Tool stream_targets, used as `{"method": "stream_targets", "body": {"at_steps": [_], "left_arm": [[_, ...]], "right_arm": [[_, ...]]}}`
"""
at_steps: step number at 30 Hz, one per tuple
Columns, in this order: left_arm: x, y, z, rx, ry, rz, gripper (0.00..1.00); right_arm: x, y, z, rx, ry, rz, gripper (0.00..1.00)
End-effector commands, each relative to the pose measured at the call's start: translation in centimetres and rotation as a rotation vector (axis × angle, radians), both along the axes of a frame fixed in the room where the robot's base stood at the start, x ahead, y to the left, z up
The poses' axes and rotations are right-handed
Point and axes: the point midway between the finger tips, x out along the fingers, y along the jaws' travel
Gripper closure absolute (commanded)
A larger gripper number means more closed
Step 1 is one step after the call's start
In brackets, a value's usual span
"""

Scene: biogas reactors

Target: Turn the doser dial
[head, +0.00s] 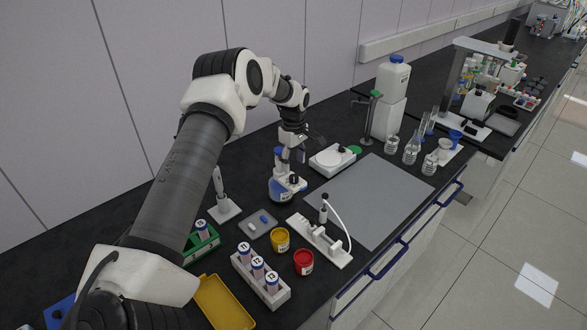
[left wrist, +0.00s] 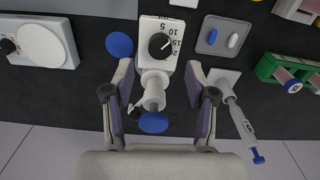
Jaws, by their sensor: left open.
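The doser (head: 281,190) is a white and blue unit standing on the dark bench in the head view. Its black dial (left wrist: 161,46) sits on a white face with printed numbers in the left wrist view, a white pointer line on it. My left gripper (left wrist: 160,92) is open, with one finger on each side of the doser's pale upright part. The dial lies just beyond the fingertips, not between them. In the head view my left gripper (head: 291,148) is above and at the doser, partly hiding it. My right gripper is not in view.
Close by stand a pipette on a stand (head: 221,192), a grey tray with two small capsules (head: 258,226), a white balance-like device (head: 332,160) and a tube rack (head: 259,276). Yellow (head: 280,240) and red (head: 304,262) pots are nearer. A grey mat (head: 372,195) is largely clear.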

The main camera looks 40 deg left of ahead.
Motion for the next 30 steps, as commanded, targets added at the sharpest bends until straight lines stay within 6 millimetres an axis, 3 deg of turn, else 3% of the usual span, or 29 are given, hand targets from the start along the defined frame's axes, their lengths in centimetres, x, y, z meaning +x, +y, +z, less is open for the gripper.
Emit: {"method": "stream_targets", "body": {"at_steps": [3, 9, 30], "left_arm": [[0.1, 0.1, 3.1, -0.001, -0.004, 0.001, 0.43], [0.0, 0.2, 6.0, -0.002, 0.001, 0.002, 0.43], [0.0, 0.2, 6.3, -0.002, 0.002, 0.002, 0.43]], "right_arm": [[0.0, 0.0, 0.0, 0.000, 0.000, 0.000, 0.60], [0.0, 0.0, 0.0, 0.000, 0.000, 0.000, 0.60], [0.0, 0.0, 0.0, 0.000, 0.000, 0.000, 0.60]]}}
